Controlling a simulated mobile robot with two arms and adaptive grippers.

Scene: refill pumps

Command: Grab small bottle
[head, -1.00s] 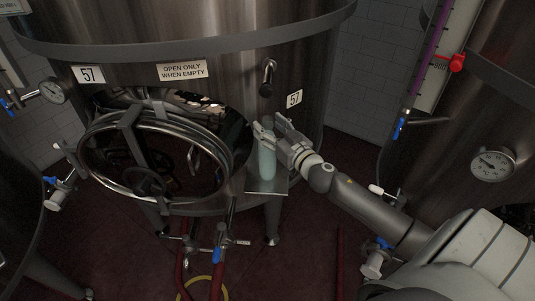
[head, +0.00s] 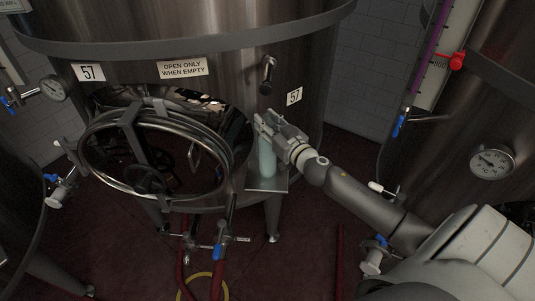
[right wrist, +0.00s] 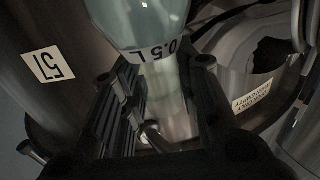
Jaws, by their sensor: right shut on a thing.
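The small bottle (head: 267,158) is pale, translucent and upright on a small metal shelf (head: 268,184) at the front of the tank. In the right wrist view the bottle (right wrist: 138,22) carries a dark "0.5 L" marking, and its narrower part runs down between my fingers. My right gripper (head: 266,122) is at the bottle's upper part and is shut on it; it also shows in the right wrist view (right wrist: 160,95). The bottle's top is partly hidden by the fingers in the head view. My left gripper is not in view.
The large steel tank (head: 230,60) labelled 57 stands right behind the shelf. Its round hatch door (head: 150,200) stands out to the left of the shelf. A tap (head: 267,75) sticks out above the gripper. Another tank with a gauge (head: 492,164) stands at right.

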